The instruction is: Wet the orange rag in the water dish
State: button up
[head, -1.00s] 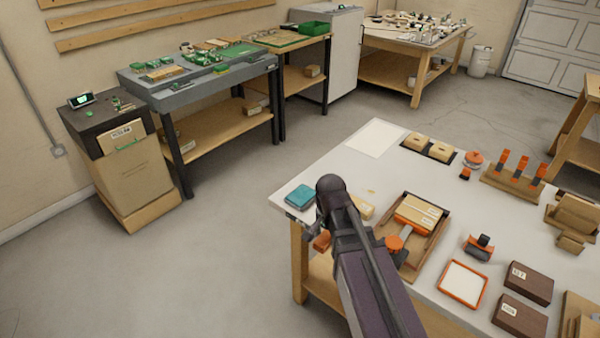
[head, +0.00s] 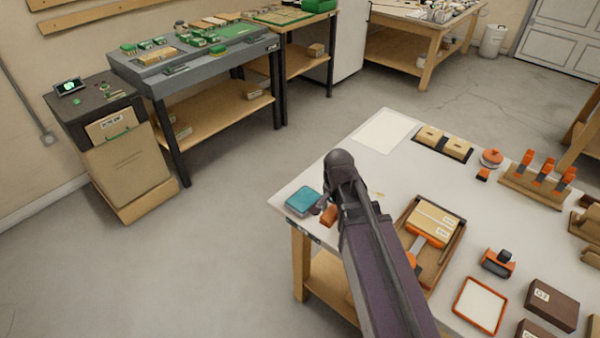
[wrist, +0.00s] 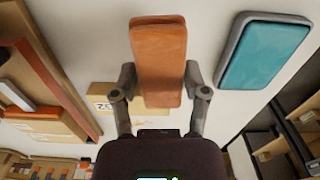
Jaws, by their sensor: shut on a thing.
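The orange rag (wrist: 158,60) is a flat, rounded slab between my gripper's two fingers (wrist: 158,82) in the wrist view. The gripper is shut on it. In the head view the rag (head: 329,215) shows just left of my arm, with my gripper (head: 324,206) beside it. The water dish (head: 304,199) has a teal surface and a grey rim and sits at the table's left corner. In the wrist view the dish (wrist: 265,50) lies to the right of the rag, apart from it. The rag's height above the table is hard to tell.
A pale labelled block (wrist: 103,102) lies partly behind the rag in the wrist view. A wooden tray (head: 440,212) with blocks stands right of my arm. An orange-framed white pad (head: 480,304) is at the front. A white sheet (head: 383,132) lies behind the arm.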

jog(key=shift+w, duration=0.1)
jog(key=shift+a+r, duration=0.1)
jog(key=p, duration=0.4)
send_near(304, 198)
jog(key=shift+s+d+f+m, duration=0.2)
jog(key=shift+d+f+m, duration=0.1)
jog(key=shift+d+m, duration=0.1)
jog(key=shift+w+a+r, duration=0.1)
jog(key=shift+w+a, duration=0.15)
jog(key=shift+a, duration=0.2)
jog(key=shift+f, duration=0.2)
jog(key=shift+f+b, duration=2.75)
jog(key=shift+f, duration=0.05)
jog(key=shift+f+b, duration=0.6)
jog(key=shift+s+r, duration=0.1)
jog(key=shift+r, duration=0.05)
dwell(0.6)
